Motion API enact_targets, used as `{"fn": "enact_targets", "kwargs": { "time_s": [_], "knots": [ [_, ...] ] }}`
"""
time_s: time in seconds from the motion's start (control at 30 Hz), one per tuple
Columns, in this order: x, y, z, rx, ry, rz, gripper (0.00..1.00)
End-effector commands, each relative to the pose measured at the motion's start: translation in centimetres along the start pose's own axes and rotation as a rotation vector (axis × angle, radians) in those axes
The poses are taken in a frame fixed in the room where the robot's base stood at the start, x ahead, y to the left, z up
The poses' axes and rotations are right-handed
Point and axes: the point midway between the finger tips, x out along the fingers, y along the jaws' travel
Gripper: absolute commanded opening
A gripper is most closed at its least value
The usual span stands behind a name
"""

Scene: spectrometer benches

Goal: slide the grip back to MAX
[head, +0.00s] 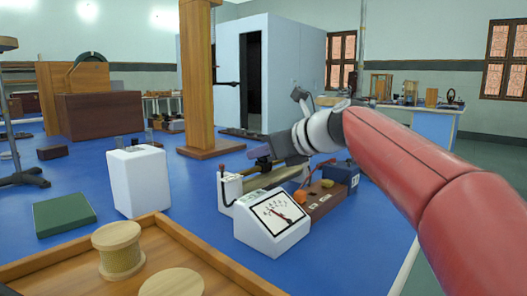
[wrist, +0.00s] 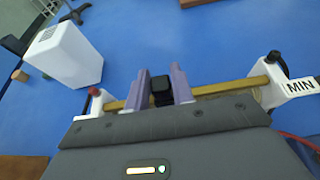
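The sliding rheostat shows in the wrist view with a brass rod (wrist: 215,88) along its top. Its black grip (wrist: 161,92) sits on the rod around mid-length. My gripper (wrist: 161,84) has one purple-grey finger on each side of the grip, and both appear to touch it. A MIN label (wrist: 300,86) marks the right end, by a black terminal. A red terminal (wrist: 94,91) stands at the left end; no MAX label can be read. In the head view the rheostat's white end block (head: 230,189) shows, and my gripper (head: 262,153) is over the rheostat, partly hiding it.
An analog meter (head: 272,222) stands in front of the rheostat. A white box (head: 138,181) and a wooden post (head: 200,80) stand nearby. A wooden tray (head: 215,262) with spools is at the front.

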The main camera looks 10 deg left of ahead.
Motion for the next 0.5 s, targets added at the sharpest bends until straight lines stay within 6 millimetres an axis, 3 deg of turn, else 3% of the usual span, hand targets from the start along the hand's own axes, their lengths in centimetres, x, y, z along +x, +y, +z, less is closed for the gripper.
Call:
{"fn": "enact_targets", "kwargs": {
  "time_s": [0.03,0.17,0.37,0.5],
  "knots": [
    [0.0,0.0,0.0,0.0,0.0,0.0,0.17],
    [0.0,0.0,0.0,0.0,0.0,0.0,0.0],
    [0.0,0.0,0.0,0.0,0.0,0.0,0.0],
    [-0.1,1.7,0.2,-0.002,0.0,0.002,0.0]
  ]
}}
